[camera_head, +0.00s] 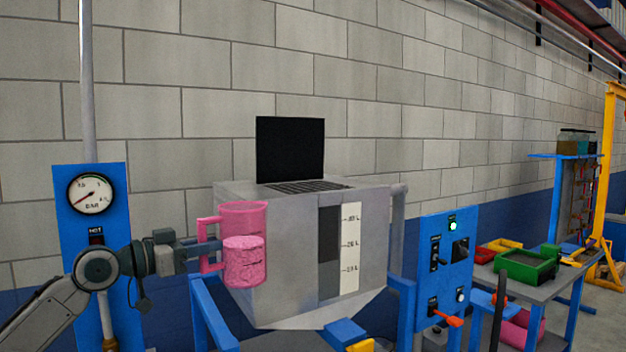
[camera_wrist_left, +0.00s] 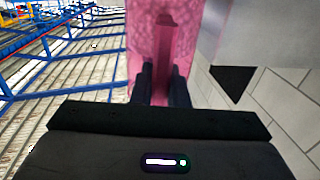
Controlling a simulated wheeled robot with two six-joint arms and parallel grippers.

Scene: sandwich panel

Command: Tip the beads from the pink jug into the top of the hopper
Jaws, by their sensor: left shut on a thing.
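The pink jug (camera_head: 254,217) is upright in front of the left face of the grey hopper (camera_head: 290,290), below its top edge. Pink beads (camera_head: 245,262) fill its lower half. My left gripper (camera_head: 212,250) is shut on the jug's handle at its left side. In the left wrist view the handle (camera_wrist_left: 166,45) runs between the two dark fingers (camera_wrist_left: 160,85). The hopper's top has a dark grille (camera_head: 305,187) with a black raised lid (camera_head: 290,150) behind it. The right gripper is not in view.
A blue gauge panel (camera_head: 65,190) stands left, close to my left arm. A blue switch panel (camera_head: 455,240) is right of the hopper. A bench with a green tray (camera_head: 525,267) is further right. Blue frame legs (camera_head: 212,312) support the hopper.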

